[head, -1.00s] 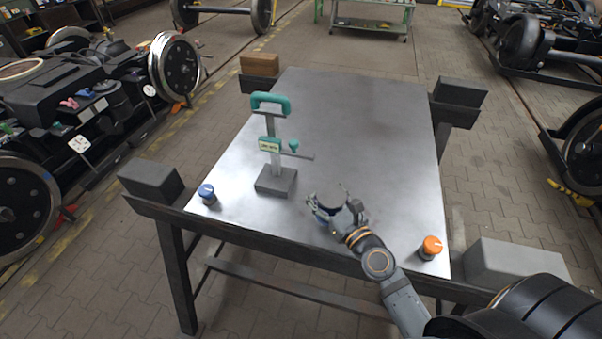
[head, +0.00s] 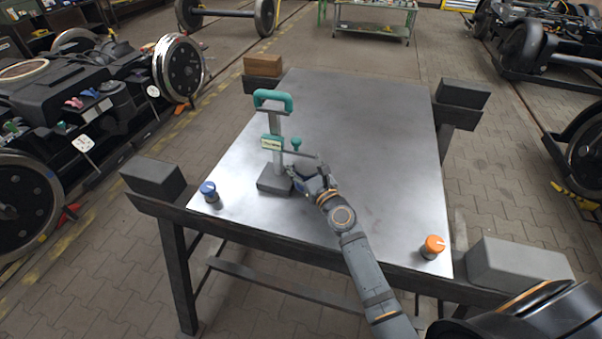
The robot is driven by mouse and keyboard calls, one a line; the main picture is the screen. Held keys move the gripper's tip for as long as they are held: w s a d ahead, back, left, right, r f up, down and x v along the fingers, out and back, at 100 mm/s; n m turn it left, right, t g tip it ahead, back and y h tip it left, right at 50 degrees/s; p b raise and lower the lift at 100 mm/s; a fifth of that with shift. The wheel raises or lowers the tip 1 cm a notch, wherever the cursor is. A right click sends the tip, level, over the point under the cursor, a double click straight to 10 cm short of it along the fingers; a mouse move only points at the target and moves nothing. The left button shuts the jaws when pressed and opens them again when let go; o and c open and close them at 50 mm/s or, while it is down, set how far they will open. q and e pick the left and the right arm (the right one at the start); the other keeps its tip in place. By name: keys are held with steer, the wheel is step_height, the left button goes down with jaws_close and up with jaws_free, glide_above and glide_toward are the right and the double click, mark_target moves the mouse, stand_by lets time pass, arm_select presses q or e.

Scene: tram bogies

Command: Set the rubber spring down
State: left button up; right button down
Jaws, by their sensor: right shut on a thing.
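The rubber spring (head: 305,166) is a small dark grey block, partly hidden by the fingers. My right gripper (head: 307,174) is shut on it, just right of the gauge stand (head: 276,138). The stand has a grey base, an upright post, a green top handle and a thin side arm. The spring appears close under or beside that side arm; I cannot tell whether it touches the stand or the table. My left gripper is not in view.
The steel table (head: 372,130) is mostly bare. A blue-topped knob (head: 209,190) sits at the front left and an orange-topped knob (head: 432,246) at the front right. A bogie (head: 85,105) is at left.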

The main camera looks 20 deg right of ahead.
step_height(320, 180, down, 3)
steer(key=shift+s+a+r+g, duration=0.15)
steer(key=shift+g, duration=0.25)
steer(key=c, duration=1)
jaws_free()
steer(key=shift+w+f, duration=0.25)
steer(key=shift+w, duration=0.05)
steer(key=o, duration=0.3)
steer(key=shift+w, duration=0.15)
steer(key=shift+o, duration=1.2)
steer(key=shift+r, duration=0.1)
steer(key=shift+o, duration=0.8)
steer(key=shift+s+r, duration=0.2)
steer(key=shift+r, duration=0.05)
steer(key=shift+w, duration=0.1)
steer(key=s, duration=0.3)
steer(key=s+d+b, duration=0.1)
steer(key=s, duration=0.3)
steer(key=s+d, duration=0.1)
steer(key=s, duration=0.3)
steer(key=shift+s+d+f, duration=0.1)
steer(key=shift+s+d, duration=0.05)
steer(key=shift+s, duration=0.3)
